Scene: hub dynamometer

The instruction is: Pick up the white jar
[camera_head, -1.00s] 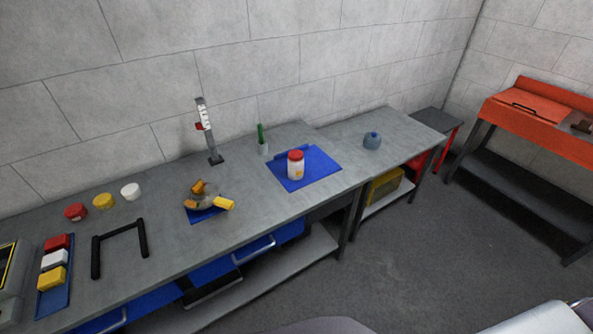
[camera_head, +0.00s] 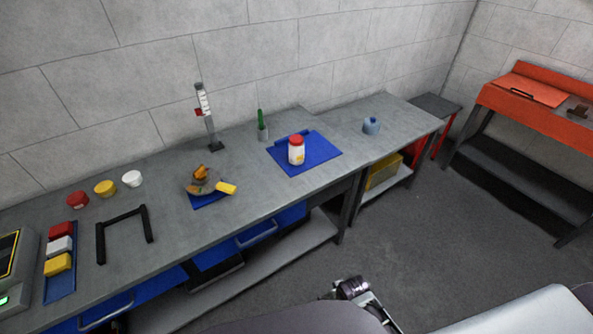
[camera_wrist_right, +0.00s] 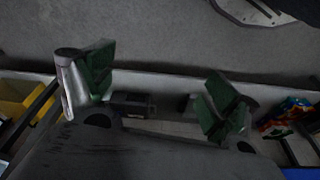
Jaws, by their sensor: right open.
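The white jar (camera_head: 296,152) has a red lid and a small label. It stands upright on a blue mat (camera_head: 325,151) on the grey workbench in the head view. My right gripper shows in the right wrist view (camera_wrist_right: 155,95), its two green-padded fingers spread wide with nothing between them. It is over the floor, away from the jar, which is not in the wrist view. My left gripper is not in view.
A green-handled tool in a cup (camera_head: 262,128) stands left of the mat. A blue-grey round object (camera_head: 371,125) sits to its right. Farther left are a bowl-like item with yellow pieces (camera_head: 203,183), a black frame (camera_head: 123,233) and several coloured containers. Bench front is clear.

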